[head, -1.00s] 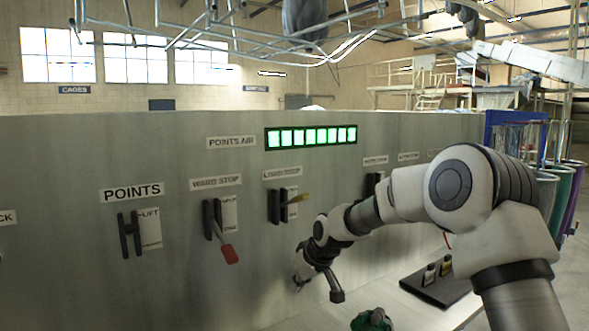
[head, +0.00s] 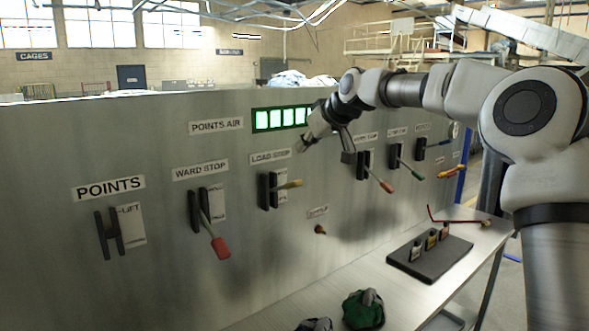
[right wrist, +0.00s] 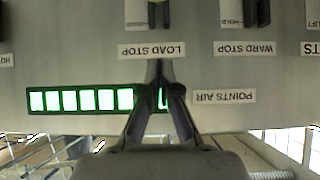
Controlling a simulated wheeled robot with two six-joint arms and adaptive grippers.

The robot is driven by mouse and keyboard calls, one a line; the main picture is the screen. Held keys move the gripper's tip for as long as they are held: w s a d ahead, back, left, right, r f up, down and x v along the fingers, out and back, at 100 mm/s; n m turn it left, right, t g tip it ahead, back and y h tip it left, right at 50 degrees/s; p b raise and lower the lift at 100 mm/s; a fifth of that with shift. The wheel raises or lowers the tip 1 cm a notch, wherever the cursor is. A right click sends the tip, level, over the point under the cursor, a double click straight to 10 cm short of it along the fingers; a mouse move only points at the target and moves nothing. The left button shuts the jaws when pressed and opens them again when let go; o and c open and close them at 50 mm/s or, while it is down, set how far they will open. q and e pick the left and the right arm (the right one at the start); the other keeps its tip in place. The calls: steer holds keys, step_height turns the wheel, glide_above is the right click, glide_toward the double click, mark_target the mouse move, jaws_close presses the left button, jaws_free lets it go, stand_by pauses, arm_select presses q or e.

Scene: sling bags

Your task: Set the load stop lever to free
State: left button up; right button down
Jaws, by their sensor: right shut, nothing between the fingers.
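The load stop lever (head: 291,184) has a yellow handle that sticks out to the right from its black slotted plate (head: 264,191), under the LOAD STOP label (head: 270,157). My right gripper (head: 301,148) is shut and empty. It is in front of the panel, above and slightly right of the lever, near the green lights. In the right wrist view the picture is upside down, and the shut fingertips (right wrist: 158,64) point toward the LOAD STOP label (right wrist: 152,50). A bit of the yellow handle (right wrist: 158,2) shows at the top edge there. My left gripper is not in view.
The ward stop lever (head: 219,245), with a red handle, is left of the load stop. Red (head: 386,186) and green (head: 416,175) levers are to the right. A bench (head: 300,308) below holds a black tray with padlocks (head: 405,262) and a green object (head: 363,310).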

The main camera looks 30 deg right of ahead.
mark_target(282, 187)
steer(key=p+x, duration=0.2)
steer(key=x, duration=0.3)
steer(key=shift+w+p, duration=0.2)
steer(key=shift+p, duration=0.15)
steer(key=f, duration=0.2)
steer(key=f+p, duration=0.1)
steer(key=f, duration=0.1)
steer(key=shift+s, duration=0.25)
steer(key=shift+s+d+f, duration=0.1)
steer(key=shift+s+f, duration=0.2)
steer(key=shift+s, duration=0.05)
steer(key=shift+w, duration=0.1)
